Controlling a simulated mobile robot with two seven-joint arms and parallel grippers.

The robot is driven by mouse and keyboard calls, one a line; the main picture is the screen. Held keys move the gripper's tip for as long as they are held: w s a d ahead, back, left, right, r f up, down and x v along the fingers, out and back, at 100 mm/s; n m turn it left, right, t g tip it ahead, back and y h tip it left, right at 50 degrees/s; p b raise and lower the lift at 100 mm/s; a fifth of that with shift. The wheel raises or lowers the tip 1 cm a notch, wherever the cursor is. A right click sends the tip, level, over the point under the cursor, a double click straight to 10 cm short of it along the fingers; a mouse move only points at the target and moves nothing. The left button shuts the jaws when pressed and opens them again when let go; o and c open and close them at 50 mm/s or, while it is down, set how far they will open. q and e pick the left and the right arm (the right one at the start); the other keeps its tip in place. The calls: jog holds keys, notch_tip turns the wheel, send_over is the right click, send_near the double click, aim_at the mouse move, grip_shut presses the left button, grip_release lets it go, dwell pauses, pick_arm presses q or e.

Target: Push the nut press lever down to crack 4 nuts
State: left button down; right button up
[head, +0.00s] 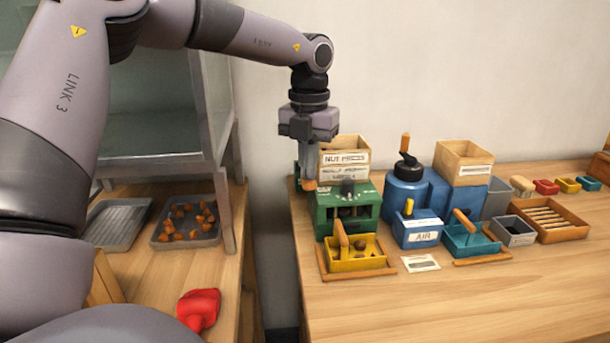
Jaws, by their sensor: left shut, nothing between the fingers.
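The nut press (328,207) is a green machine at the left end of the right table, with a wooden hopper (345,157) labelled "NUT PRESS" on top. My left gripper (308,178) points down at the press's left side, shut and empty. A small orange-brown end (309,186), apparently the lever's handle, shows right under the fingertips; I cannot tell whether they touch. The rest of the lever is hidden. A yellow tray (372,265) with a wooden handle sits in front of the press, with some brown pieces in it. My right gripper is not in view.
Right of the press stand a blue machine (405,190), a blue "AIR" box (420,238) and a teal tray (480,248). A dark tray of chestnuts (208,238) and a red object (199,309) lie on the left table. The right table's front is clear.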

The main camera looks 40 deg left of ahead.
aim_at(309, 190)
pick_arm(q)
jog(key=shift+f, duration=0.4)
jog(key=shift+f+b, duration=0.95)
jog(key=shift+f, duration=0.15)
jog(key=shift+s+d+f+b, duration=0.1)
jog(key=shift+f+b, duration=0.4)
jog(key=shift+f, duration=0.1)
jog(key=shift+s+d+f+b, duration=0.1)
jog(key=shift+f+b, duration=0.35)
jog(key=shift+f, duration=0.1)
jog(key=shift+s+d+f+b, duration=0.1)
jog(key=shift+d+f+b, duration=0.05)
jog(key=shift+f+b, duration=0.9)
